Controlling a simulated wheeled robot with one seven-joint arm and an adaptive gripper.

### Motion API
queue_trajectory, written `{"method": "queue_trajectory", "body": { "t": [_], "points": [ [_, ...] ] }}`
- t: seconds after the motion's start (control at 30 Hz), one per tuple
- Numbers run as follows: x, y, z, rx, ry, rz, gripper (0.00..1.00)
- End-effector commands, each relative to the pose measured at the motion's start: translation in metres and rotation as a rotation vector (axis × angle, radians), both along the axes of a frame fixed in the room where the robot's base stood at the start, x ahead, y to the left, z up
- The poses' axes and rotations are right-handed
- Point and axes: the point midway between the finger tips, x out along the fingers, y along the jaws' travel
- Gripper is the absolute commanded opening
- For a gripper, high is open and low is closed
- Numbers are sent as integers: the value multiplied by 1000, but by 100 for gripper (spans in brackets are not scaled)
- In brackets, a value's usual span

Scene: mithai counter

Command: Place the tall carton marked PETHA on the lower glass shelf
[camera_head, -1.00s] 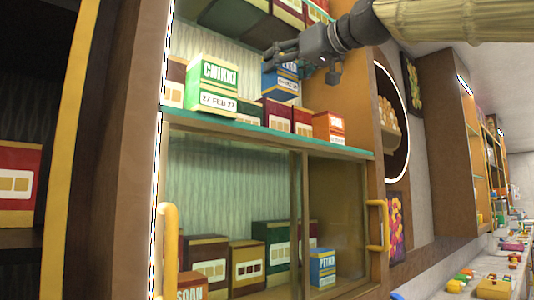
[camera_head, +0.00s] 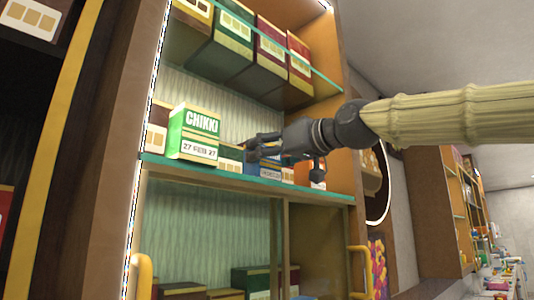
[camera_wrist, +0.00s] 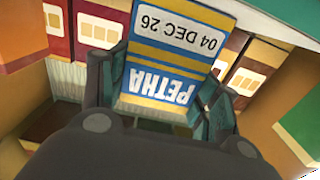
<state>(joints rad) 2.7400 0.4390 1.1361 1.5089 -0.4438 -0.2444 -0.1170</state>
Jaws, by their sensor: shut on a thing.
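The blue carton marked PETHA (camera_wrist: 165,75) fills the middle of the wrist view, its lettering upside down there, with the date 04 DEC 26. My gripper (camera_head: 262,152) is shut on it, dark fingers on either side. In the head view the carton (camera_head: 270,170) is partly hidden by my gripper, low over the lower glass shelf (camera_head: 245,183) near its front edge. I cannot tell if its base touches the glass.
The green CHIKKI carton (camera_head: 193,133) stands to the left on the same shelf. Other cartons stand around the held one, including an orange one (camera_head: 311,173) to the right. The upper glass shelf (camera_head: 299,59) holds several cartons above. Sliding doors (camera_head: 283,240) are below.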

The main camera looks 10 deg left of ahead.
Motion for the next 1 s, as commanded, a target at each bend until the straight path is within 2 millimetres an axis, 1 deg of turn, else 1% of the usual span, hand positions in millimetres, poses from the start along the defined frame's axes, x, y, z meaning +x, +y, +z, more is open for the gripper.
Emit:
{"method": "queue_trajectory", "body": {
  "t": [0.17, 0.3, 0.33, 0.43, 0.73, 0.83, 1.0],
  "points": [
    [0, 0, 1, 0, -1, 0, 31],
    [0, 0, -3, 0, -1, 0, 31],
    [0, 0, -3, 0, 0, 0, 66],
    [0, 1, -2, 0, 0, 0, 84],
    [0, 1, -2, -1, 1, 1, 84],
    [0, 1, 1, -1, 1, 1, 84],
    [-9, -14, -1, 0, 0, 0, 84]
  ]
}}
